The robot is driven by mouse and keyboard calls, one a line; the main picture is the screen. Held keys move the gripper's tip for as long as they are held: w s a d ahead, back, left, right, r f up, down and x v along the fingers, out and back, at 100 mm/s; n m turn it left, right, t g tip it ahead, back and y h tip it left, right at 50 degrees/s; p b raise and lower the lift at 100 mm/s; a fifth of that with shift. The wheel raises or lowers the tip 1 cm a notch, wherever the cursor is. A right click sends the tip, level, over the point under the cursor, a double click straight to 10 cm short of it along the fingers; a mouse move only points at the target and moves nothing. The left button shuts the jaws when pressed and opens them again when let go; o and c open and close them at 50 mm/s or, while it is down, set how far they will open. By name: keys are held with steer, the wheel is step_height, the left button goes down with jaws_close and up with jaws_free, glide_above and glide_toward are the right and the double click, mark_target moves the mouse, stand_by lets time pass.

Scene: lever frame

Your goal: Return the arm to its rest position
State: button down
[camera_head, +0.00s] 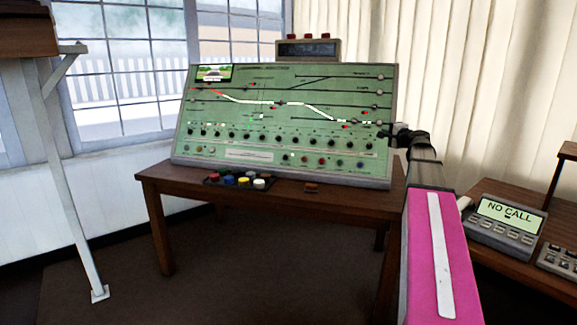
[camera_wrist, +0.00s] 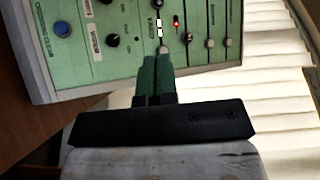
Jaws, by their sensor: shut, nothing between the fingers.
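My arm, pink with a white strip, reaches up from the lower right of the head view. My gripper (camera_head: 384,132) is at its far end, in front of the right edge of the green control panel (camera_head: 270,140). In the wrist view the gripper (camera_wrist: 158,62) is shut with its fingers together and nothing between them. The fingertips point at the panel (camera_wrist: 110,70), close to a small knob and the lit track strip. I cannot tell whether they touch it.
The panel stands on a wooden table (camera_head: 340,203) with a tray of coloured caps (camera_head: 238,181). A grey box (camera_head: 307,49) sits on top. At right, a "NO CALL" phone unit (camera_head: 507,222) rests on a desk (camera_head: 530,277). A white post (camera_head: 62,180) stands left. Open floor lies front left.

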steer(key=s+a+f+n+g, duration=0.25)
steer(key=a+f, duration=0.25)
steer(key=f, duration=0.4)
steer(key=s+a+f+n+g, duration=0.25)
steer(key=s+a+f, duration=0.2)
steer(key=f, duration=0.45)
steer(key=s+a+f+n+g, duration=0.25)
steer(key=a+f, duration=0.35)
steer(key=f, duration=0.3)
steer(key=s+a+f+n+g+h, duration=0.2)
steer(key=s+f+n+g+h, duration=0.1)
steer(key=s+f, duration=0.7)
steer(key=s+a+f+n+g+h, duration=0.3)
steer(key=s+f+g, duration=0.3)
steer(key=s+f, duration=0.4)
steer(key=shift+s+a+f, duration=0.15)
steer(key=shift+s+f, duration=0.1)
steer(key=shift+s, duration=0.9)
steer(key=shift+w+a, duration=0.1)
